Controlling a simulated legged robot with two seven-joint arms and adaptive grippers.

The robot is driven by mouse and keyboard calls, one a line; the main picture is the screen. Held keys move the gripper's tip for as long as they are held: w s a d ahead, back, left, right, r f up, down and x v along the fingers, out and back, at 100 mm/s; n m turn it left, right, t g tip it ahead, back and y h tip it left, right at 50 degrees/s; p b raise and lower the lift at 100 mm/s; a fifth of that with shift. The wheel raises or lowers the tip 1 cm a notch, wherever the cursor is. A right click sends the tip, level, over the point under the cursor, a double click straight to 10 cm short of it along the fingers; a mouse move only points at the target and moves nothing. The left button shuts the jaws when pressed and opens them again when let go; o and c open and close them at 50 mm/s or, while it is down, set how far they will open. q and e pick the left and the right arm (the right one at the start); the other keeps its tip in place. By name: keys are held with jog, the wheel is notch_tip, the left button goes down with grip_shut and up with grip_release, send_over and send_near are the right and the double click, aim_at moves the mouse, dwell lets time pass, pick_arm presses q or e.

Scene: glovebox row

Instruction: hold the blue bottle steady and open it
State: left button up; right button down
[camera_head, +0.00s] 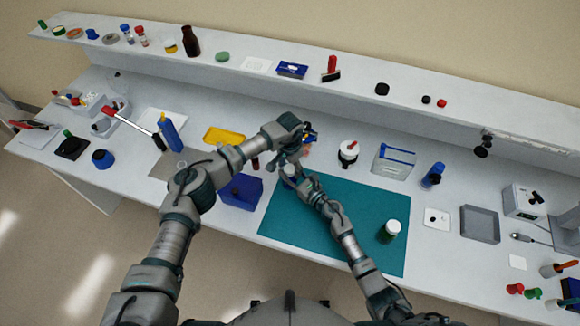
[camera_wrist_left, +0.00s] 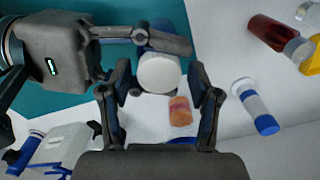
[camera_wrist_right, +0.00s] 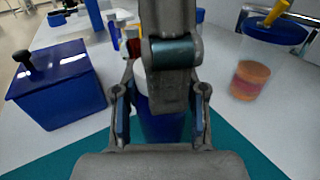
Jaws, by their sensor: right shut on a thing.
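The blue bottle (camera_wrist_right: 160,124) with a white cap stands upright between the fingers of my right gripper (camera_wrist_right: 160,118), which is shut on its body. In the left wrist view the white cap (camera_wrist_left: 158,73) faces the camera, with a little of the blue body (camera_wrist_left: 158,38) beyond it. My left gripper (camera_wrist_left: 161,105) is open, its fingers apart on either side of the cap and not visibly touching it. In the head view my left gripper (camera_head: 303,138) is close beyond my right gripper (camera_head: 290,176), and the arms hide most of the bottle.
A teal mat (camera_head: 335,225) lies below. A blue box (camera_head: 241,191) stands left of the grippers. An orange jar (camera_wrist_right: 250,80) stands close to the bottle. The mat's middle is clear.

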jog(key=shift+f, duration=0.15)
pick_arm(q)
jog(key=shift+r, duration=2.3)
pick_arm(e)
jog(key=c, duration=0.6)
grip_release()
